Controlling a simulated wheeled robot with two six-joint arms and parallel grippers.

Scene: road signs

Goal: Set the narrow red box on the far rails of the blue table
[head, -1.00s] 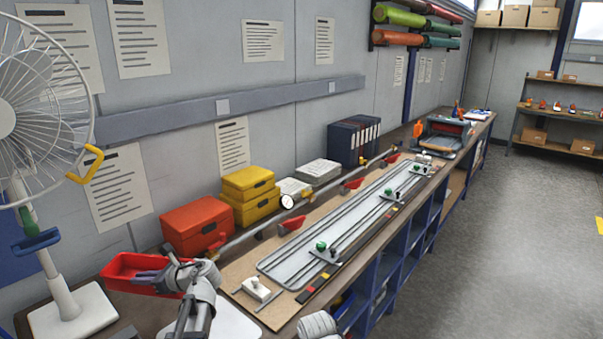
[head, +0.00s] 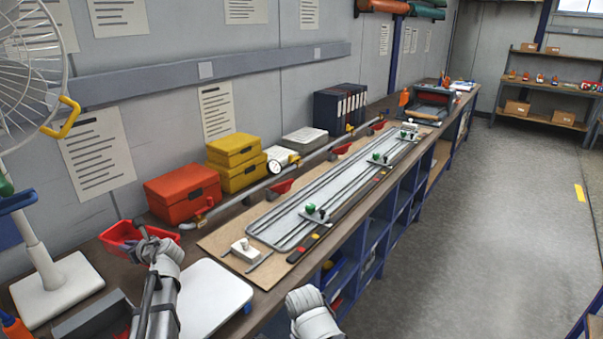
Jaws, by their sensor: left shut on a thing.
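The narrow red box (head: 122,236), an open tray shape, is at the left end of the wooden bench, in front of the orange-red case. My left gripper (head: 144,236) is at its right side, shut on it; the fingers are small and partly hidden by my wrist. I cannot tell whether the box touches the bench top. My right gripper is outside the picture. No far rails of a blue table can be made out; only a blue frame piece (head: 590,318) shows at the lower right edge.
The bench holds an orange-red case (head: 182,194), yellow cases (head: 236,178), a long railed board (head: 300,215) and a white fan (head: 50,270). A white stool-like top (head: 215,300) stands close to my left arm. The grey floor (head: 470,230) at right is clear.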

